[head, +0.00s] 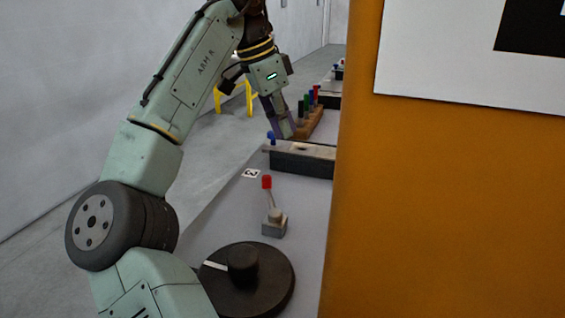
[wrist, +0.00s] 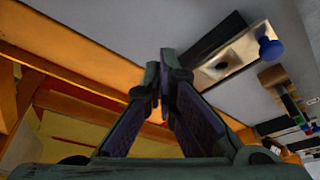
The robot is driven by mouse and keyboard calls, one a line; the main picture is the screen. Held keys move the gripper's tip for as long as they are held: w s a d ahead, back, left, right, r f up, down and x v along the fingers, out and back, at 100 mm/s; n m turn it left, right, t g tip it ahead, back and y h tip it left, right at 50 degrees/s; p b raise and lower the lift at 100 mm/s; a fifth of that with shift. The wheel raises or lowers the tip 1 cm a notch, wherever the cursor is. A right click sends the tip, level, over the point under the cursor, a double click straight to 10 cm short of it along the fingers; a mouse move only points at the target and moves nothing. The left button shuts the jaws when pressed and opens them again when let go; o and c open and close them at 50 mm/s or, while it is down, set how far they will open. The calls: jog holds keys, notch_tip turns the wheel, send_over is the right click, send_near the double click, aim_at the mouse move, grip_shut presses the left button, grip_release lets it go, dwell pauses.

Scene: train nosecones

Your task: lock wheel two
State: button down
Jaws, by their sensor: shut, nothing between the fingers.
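A dark round wheel (head: 262,285) with a raised hub and a white mark pointing left lies on the grey bench in the head view. Behind it stands a small grey block with a red-tipped lever (head: 267,194), the lever nearly upright. A small label that seems to read 2 (head: 250,173) lies beyond the lever. My gripper (head: 287,134) is beyond the wheel and lever, over the bench near a blue knob. In the wrist view my gripper (wrist: 160,75) has its fingertips together, holding nothing. The wheel and lever are not in the wrist view.
A dark block with a pale top (head: 303,160) and blue knob (wrist: 270,48) crosses the bench. A wooden rack (head: 314,126) with coloured pegs stands behind. An orange panel (head: 440,210) closes off the right side and hides part of the bench.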

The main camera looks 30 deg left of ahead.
aim_at(271, 197)
jog(key=x, duration=1)
jog(key=s+a, duration=0.2)
jog(key=shift+s+r+p, duration=0.1)
jog(key=shift+s+p, duration=0.2)
jog(key=shift+s+a, duration=0.15)
jog(key=shift+s, duration=0.05)
jog(key=shift+w, duration=0.1)
